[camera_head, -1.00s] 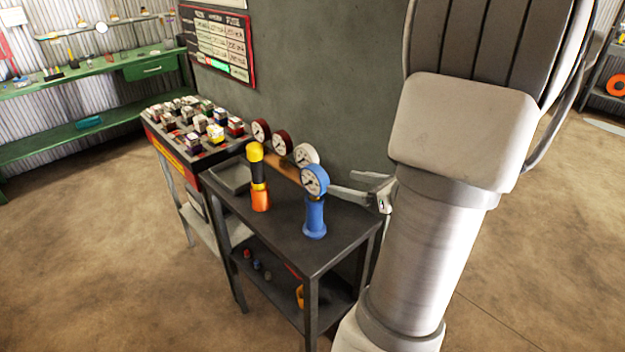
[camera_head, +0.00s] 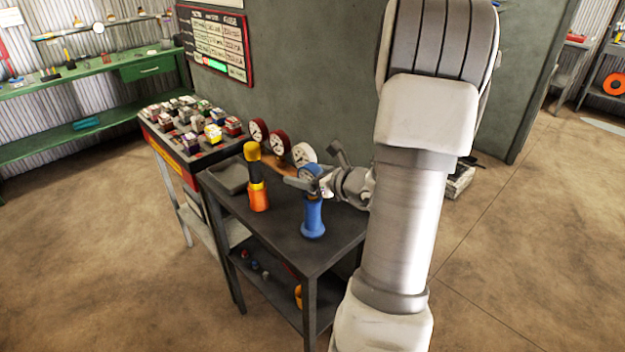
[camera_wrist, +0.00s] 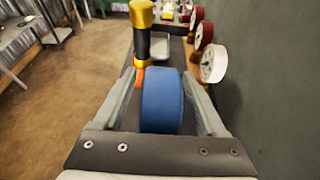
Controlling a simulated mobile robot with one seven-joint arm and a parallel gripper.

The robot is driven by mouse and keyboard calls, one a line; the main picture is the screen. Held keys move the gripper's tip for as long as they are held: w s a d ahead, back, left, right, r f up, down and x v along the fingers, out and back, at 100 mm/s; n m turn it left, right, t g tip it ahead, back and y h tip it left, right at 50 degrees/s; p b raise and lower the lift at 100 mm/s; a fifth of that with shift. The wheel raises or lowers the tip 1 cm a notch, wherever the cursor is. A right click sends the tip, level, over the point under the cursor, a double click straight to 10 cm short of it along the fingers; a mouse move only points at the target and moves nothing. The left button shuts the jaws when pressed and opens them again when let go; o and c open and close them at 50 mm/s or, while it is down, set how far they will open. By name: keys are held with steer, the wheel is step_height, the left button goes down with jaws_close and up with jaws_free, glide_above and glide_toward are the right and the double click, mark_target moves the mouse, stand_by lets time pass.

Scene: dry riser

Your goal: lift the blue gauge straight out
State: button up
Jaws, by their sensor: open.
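The blue gauge (camera_head: 309,175) stands upright in a blue holder (camera_head: 313,217) on the dark table (camera_head: 278,224). In the head view a finger of my gripper (camera_head: 312,184) crosses in front of its dial. In the wrist view the blue gauge's rim (camera_wrist: 161,100) sits between the two fingers of my gripper (camera_wrist: 163,88), one on each side. My gripper is open around the gauge. A narrow gap shows at the right finger; contact on the left side is hard to tell.
A yellow and black tool in an orange holder (camera_head: 258,198) stands just left of the gauge. Two red gauges (camera_head: 258,132) and a white gauge (camera_head: 303,153) stand along the back, near the grey wall (camera_head: 330,80). A rack of small boxes (camera_head: 190,125) is farther left.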

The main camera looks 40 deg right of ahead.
jaws_close()
stand_by(0.4)
steer(key=shift+r, duration=0.45)
step_height(320, 180, up, 4)
steer(key=shift+f+p, duration=0.2)
steer(key=shift+p, duration=0.15)
steer(key=s+d+r, duration=0.6)
steer(key=s+d, duration=0.1)
steer(key=d, duration=0.2)
steer(key=s+a+r, duration=0.1)
steer(key=s+a, duration=0.5)
steer(key=shift+s+a+p, duration=0.15)
steer(key=shift+s+p, duration=0.25)
